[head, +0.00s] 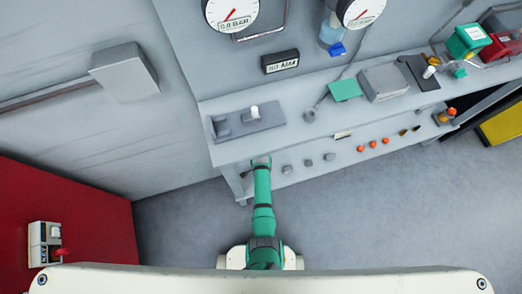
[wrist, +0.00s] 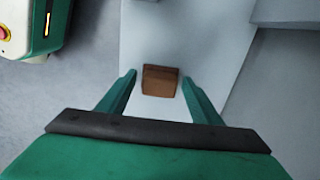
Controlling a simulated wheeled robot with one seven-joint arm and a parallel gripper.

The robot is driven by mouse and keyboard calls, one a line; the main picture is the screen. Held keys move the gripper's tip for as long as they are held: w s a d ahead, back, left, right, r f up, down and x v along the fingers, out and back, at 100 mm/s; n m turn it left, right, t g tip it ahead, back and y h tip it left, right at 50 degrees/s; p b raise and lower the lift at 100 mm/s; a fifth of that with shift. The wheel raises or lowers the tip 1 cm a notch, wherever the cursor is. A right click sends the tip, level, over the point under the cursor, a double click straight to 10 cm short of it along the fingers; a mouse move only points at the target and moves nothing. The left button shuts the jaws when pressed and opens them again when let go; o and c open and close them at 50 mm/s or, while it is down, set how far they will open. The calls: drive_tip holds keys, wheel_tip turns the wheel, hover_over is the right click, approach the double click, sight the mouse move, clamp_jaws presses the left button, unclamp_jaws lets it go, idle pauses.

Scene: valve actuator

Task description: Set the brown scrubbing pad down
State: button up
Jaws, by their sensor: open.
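The brown scrubbing pad (wrist: 160,82) shows in the wrist view as a small block on a pale, flat surface (wrist: 155,40). My gripper (wrist: 159,79) is open, with one green finger to each side of the pad. Gaps show between the fingers and the pad in this view. Whether the pad rests fully on the surface is hard to tell. In the head view my gripper (head: 261,162) is at the front edge of the grey bench, left of its middle. I cannot make out the pad there.
The bench top (head: 230,148) carries a grey plate with a white knob (head: 254,113), a teal plate (head: 345,90) and a grey box (head: 384,82). Several small knobs line a lower ledge (head: 330,165). A red cabinet (head: 75,225) stands left. The floor (head: 400,220) is clear at right.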

wheel_tip(320, 180, up, 12)
idle(0.6)
idle(0.4)
drive_tip(key=d+r+n+t+h, duration=0.2)
drive_tip(key=d+r+n+t, duration=0.1)
drive_tip(key=d+t, duration=0.25)
drive_tip(key=s+a+r+n+t, duration=0.3)
drive_tip(key=s+a+r, duration=0.1)
drive_tip(key=s+r, duration=0.3)
drive_tip(key=s+a+r+n+t, duration=0.2)
drive_tip(key=s+a+r+t, duration=0.1)
drive_tip(key=s+r, duration=0.35)
drive_tip(key=s+d+r+n+t+y, duration=0.1)
drive_tip(key=s+r+n+t, duration=0.1)
drive_tip(key=r, duration=0.8)
drive_tip(key=s+r+n+t+y, duration=0.1)
drive_tip(key=s+r+n, duration=0.3)
drive_tip(key=r, duration=0.7)
drive_tip(key=s+t, duration=0.1)
drive_tip(key=s, duration=0.1)
drive_tip(key=shift+s+d, duration=0.4)
